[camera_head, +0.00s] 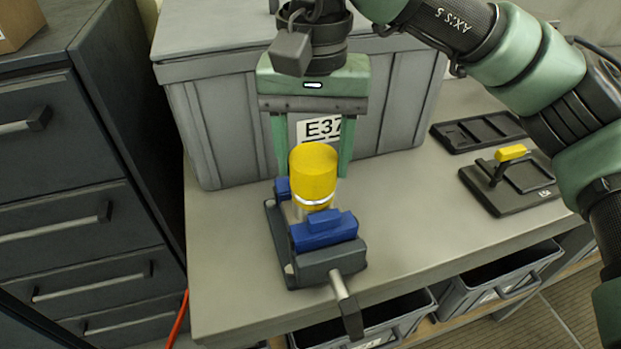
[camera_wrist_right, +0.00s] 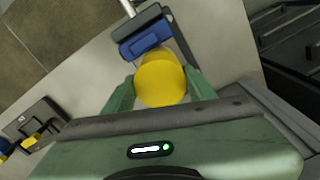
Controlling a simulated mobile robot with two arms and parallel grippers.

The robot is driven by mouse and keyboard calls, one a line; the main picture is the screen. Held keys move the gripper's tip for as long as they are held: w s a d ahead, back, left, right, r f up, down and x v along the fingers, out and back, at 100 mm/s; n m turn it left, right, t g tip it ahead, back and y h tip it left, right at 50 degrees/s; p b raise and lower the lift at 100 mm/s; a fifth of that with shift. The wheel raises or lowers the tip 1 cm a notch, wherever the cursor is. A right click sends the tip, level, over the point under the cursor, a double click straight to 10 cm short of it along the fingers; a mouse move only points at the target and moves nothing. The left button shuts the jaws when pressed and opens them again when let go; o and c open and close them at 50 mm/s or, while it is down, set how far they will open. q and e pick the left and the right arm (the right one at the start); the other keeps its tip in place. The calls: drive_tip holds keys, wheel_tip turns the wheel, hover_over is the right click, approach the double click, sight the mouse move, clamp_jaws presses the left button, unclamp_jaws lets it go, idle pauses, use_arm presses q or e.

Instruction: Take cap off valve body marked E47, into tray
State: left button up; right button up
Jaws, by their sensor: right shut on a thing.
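A yellow cylindrical cap (camera_head: 313,170) sits upright on a valve body (camera_head: 315,204), of which only a pale, shiny part shows below it. The body is clamped between the blue jaws of a dark vise (camera_head: 333,262). No E47 mark is readable on it. My right gripper (camera_head: 314,176) points down with its green fingers on both sides of the cap, shut on it. The right wrist view also shows the cap (camera_wrist_right: 160,80) between the fingers. A black tray (camera_head: 480,132) with shallow recesses lies at the back right of the bench. My left gripper is not in view.
A large grey bin (camera_head: 215,130) labelled E37, partly covered by a finger, stands right behind the vise. A dark plate with a yellow handle (camera_head: 511,153) lies at right. Dark drawers (camera_head: 70,225) stand at left. The bench between vise and plate is clear.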

sight(313, 157)
drive_tip(key=n+p, duration=0.1)
drive_tip(key=n, duration=0.4)
drive_tip(key=shift+r, duration=0.1)
drive_tip(key=shift+n, duration=0.4)
drive_tip(key=shift+r+p, duration=2.15)
drive_tip(key=shift+r, duration=0.55)
